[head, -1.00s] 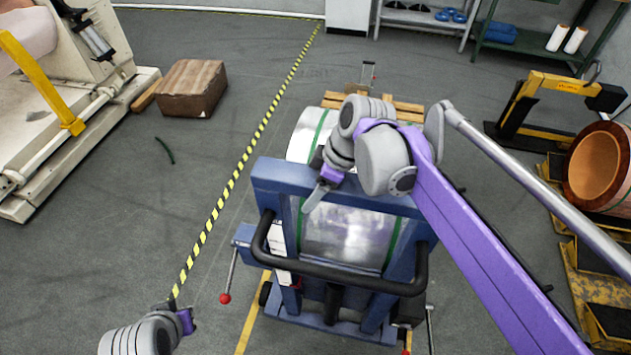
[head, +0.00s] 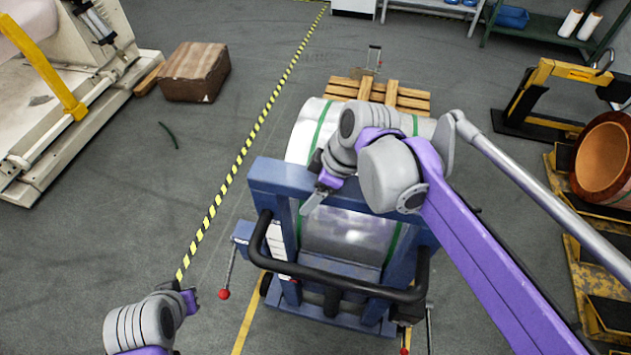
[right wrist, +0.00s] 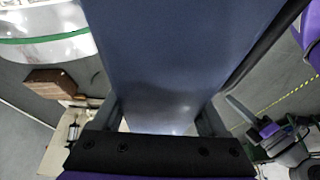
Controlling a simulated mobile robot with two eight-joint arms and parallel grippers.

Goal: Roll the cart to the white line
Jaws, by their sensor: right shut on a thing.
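The cart (head: 280,178) is a blue frame with a black push handle (head: 340,283) and carries a silver foil roll (head: 300,140) with green straps. It stands in the middle of the head view. My right gripper (head: 315,198) is shut on the cart's blue frame above the handle. In the right wrist view the blue beam (right wrist: 160,60) runs between its fingers. My left gripper (head: 190,300) is low at the left, apart from the cart; its jaws are not clear.
A wooden pallet (head: 410,97) lies just beyond the roll. A yellow-black striped line (head: 232,176) runs along the cart's left. A brown box (head: 196,72) and a white machine (head: 50,130) stand at left. A yellow rack (head: 590,290) with a copper roll (head: 603,158) flanks the right.

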